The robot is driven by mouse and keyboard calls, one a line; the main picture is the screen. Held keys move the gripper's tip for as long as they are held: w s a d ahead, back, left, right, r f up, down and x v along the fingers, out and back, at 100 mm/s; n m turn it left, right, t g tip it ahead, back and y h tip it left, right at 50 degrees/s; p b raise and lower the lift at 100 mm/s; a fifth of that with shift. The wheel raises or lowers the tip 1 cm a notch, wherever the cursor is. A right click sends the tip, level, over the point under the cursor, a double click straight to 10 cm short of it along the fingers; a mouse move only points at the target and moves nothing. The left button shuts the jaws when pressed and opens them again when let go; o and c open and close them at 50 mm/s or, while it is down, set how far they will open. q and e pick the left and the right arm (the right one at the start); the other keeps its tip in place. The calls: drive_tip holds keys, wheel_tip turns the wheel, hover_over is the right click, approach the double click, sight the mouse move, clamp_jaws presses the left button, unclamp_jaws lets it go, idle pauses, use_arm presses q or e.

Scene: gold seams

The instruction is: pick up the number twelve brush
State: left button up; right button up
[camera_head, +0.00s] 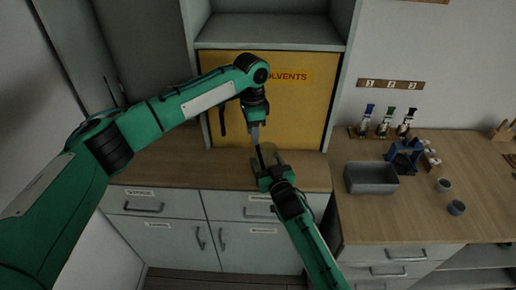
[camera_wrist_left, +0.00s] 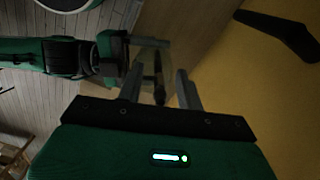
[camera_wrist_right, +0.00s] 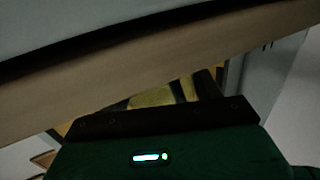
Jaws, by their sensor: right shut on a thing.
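A clear glass jar (camera_head: 270,152) is at the front of the cabinet opening, above the wooden counter. My right gripper (camera_head: 264,164) comes from below and is shut around it; yellowish glass shows between its fingers in the right wrist view (camera_wrist_right: 152,97). A thin dark stick, probably a brush (camera_head: 259,154), stands at the jar, and it also shows in the left wrist view (camera_wrist_left: 159,82). No number can be read on it. My left gripper (camera_head: 256,138) points down just above, with its fingers apart on either side of the stick. Exact contact is hidden.
A yellow solvents cabinet door (camera_head: 228,100) stands close behind both grippers. To the right are a grey bin (camera_head: 371,178), a blue rack (camera_head: 404,153), small grey cups (camera_head: 456,208) and several colored-top bottles (camera_head: 384,122). The counter left of the jar (camera_head: 170,170) is clear.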

use_arm(q)
clamp_jaws()
wheel_tip(320, 180, up, 18)
idle(0.5)
use_arm(e)
drive_tip(key=o, duration=1.2)
